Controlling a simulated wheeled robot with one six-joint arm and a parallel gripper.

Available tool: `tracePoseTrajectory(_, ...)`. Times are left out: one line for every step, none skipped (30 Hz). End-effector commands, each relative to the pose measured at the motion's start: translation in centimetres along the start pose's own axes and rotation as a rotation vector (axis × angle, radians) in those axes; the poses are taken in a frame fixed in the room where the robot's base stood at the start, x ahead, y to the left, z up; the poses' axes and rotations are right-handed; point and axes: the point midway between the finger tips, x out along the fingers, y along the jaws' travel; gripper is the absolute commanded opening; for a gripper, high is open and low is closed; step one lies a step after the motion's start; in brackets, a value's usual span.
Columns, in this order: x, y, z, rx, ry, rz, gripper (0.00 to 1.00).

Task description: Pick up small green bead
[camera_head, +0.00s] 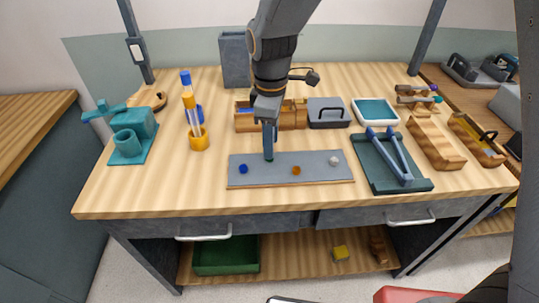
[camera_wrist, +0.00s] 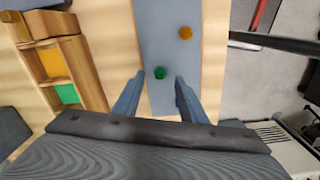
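The small green bead (camera_wrist: 160,73) rests on the blue-grey board (camera_wrist: 166,20), seen between my fingertips in the wrist view. In the head view the green bead (camera_head: 269,159) is a small spot at the tip of my gripper, mostly hidden by the fingers. My gripper (camera_wrist: 161,77) is open, with one blue finger on each side of the bead and visible gaps to it. In the head view my gripper (camera_head: 268,154) points down at the back part of the board (camera_head: 215,182). I cannot tell the exact height of the fingertips over the board.
On the board are a blue bead (camera_head: 243,169), an orange bead (camera_head: 296,170) and a white bead (camera_head: 334,161). A wooden compartment box (camera_head: 243,123) stands behind.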

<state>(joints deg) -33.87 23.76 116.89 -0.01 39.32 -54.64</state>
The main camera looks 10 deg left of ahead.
Motion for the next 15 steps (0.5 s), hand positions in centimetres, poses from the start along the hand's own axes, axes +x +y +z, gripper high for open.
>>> tracePoseTrajectory(0.6, -0.1, 0.0, 0.000, -0.003, -0.004, 0.38)
tracePoseTrajectory(1.0, -0.1, 0.0, 0.000, -0.003, -0.004, 0.38)
tracePoseTrajectory(1.5, -0.1, 0.0, 0.000, -0.002, -0.003, 0.38)
tracePoseTrajectory(1.9, -0.1, 0.0, 0.000, -0.003, -0.004, 0.38)
tracePoseTrajectory(2.3, -0.1, 0.0, 0.000, -0.002, -0.003, 0.38)
tracePoseTrajectory(2.8, -0.1, -0.1, -0.001, -0.002, -0.003, 0.38)
tracePoseTrajectory(3.0, -0.1, -0.1, -0.001, -0.002, -0.002, 0.38)
tracePoseTrajectory(3.2, -0.1, -0.1, -0.001, -0.002, -0.002, 0.38)
tracePoseTrajectory(3.5, -0.1, -0.1, -0.001, -0.001, -0.002, 0.38)
tracePoseTrajectory(3.6, -0.1, -0.1, -0.001, -0.001, -0.001, 0.38)
tracePoseTrajectory(3.7, -0.1, -0.1, 0.000, 0.000, -0.001, 0.38)
tracePoseTrajectory(3.7, -0.1, -0.1, 0.000, 0.000, 0.000, 0.38)
tracePoseTrajectory(3.7, -0.1, -0.1, 0.000, 0.000, 0.000, 0.38)
tracePoseTrajectory(3.7, -0.1, -0.1, 0.000, 0.000, 0.000, 0.38)
tracePoseTrajectory(3.7, -0.1, -0.1, 0.000, 0.000, 0.000, 0.38)
